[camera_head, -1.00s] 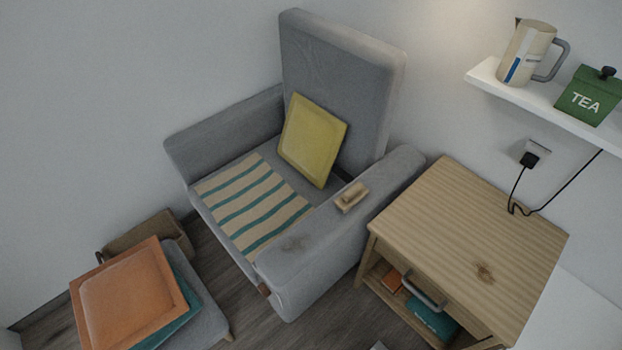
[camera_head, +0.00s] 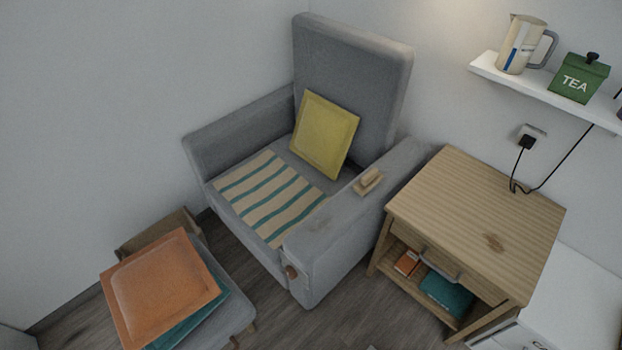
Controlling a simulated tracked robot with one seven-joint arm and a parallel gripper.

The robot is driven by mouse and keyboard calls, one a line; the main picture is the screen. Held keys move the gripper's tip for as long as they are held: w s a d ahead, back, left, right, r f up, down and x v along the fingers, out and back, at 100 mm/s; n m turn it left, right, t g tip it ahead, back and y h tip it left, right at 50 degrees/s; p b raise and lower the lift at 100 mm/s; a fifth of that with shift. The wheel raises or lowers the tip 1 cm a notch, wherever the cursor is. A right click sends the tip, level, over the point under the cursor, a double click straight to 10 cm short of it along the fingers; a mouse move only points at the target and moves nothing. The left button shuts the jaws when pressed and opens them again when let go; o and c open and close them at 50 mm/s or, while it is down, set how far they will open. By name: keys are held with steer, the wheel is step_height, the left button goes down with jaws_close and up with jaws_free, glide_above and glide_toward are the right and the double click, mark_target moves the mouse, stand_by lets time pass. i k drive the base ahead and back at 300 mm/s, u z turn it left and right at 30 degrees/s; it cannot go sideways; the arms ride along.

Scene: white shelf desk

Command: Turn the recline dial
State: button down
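The grey armchair (camera_head: 345,95) stands against the wall in the middle of the view, with its backrest upright. A small brown rounded piece (camera_head: 291,271) sits on the front end of its right armrest; it looks like the recline dial, but it is too small to read its setting. A small light wooden block-like piece (camera_head: 368,181) lies on top of the same armrest. My gripper is not in view, and nothing touches the chair's front.
A wooden side table (camera_head: 470,200) with a handle and shelf stands close right of the chair. A footstool with an orange cushion (camera_head: 160,285) is at front left. A white appliance (camera_head: 575,305) is at lower right. Bare floor lies between footstool and table.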

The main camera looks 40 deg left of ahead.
mark_target(290, 273)
steer(key=u, duration=0.15)
steer(key=i, duration=0.15)
steer(key=u, duration=2.7)
steer(key=k, duration=0.95)
steer(key=z, duration=0.7)
steer(key=i, duration=1)
steer(key=z, duration=0.05)
